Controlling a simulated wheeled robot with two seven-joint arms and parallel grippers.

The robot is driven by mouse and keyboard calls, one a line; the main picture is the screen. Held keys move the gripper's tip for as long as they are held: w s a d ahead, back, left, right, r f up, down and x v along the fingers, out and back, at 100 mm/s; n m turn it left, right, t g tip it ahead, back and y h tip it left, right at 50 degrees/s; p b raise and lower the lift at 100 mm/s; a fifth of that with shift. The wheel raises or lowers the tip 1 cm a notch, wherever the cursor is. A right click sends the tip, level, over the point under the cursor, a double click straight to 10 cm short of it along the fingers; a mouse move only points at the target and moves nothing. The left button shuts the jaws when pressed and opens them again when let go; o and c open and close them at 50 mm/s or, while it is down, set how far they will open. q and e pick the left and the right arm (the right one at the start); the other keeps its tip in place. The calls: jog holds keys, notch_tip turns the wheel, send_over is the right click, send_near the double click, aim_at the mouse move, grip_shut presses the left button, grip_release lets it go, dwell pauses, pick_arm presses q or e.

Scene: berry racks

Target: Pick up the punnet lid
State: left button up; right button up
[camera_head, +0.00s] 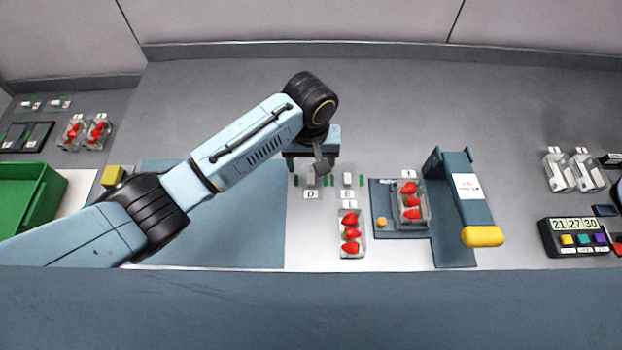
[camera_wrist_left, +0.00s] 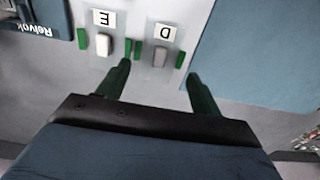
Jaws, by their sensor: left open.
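Two small pale tabs between green clips, likely the handles of clear punnet lids, stand at labels D and E in the left wrist view: the D tab (camera_wrist_left: 161,57) and the E tab (camera_wrist_left: 103,45). Clear lid outlines are hard to make out. My left gripper (camera_wrist_left: 160,88) is open and empty, its dark green fingers spread to either side of the D tab's line, short of it in the picture. In the head view the left gripper (camera_head: 310,175) points down over the D spot. An open punnet of strawberries (camera_head: 351,242) stands in front. My right gripper is not in view.
Another strawberry punnet (camera_head: 412,215) sits on a blue-grey scale plate (camera_head: 384,200). Right of it is a blue press-like fixture (camera_head: 450,200) with a yellow handle (camera_head: 482,237). A green crate (camera_head: 50,190) is at left, a button box (camera_head: 575,238) at right. The blue mat (camera_head: 240,225) is clear.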

aim_at(311, 180)
pick_arm(q)
jog(key=f, duration=0.3)
jog(key=shift+s+f, duration=0.4)
jog(key=shift+f, duration=0.6)
jog(key=c, duration=0.7)
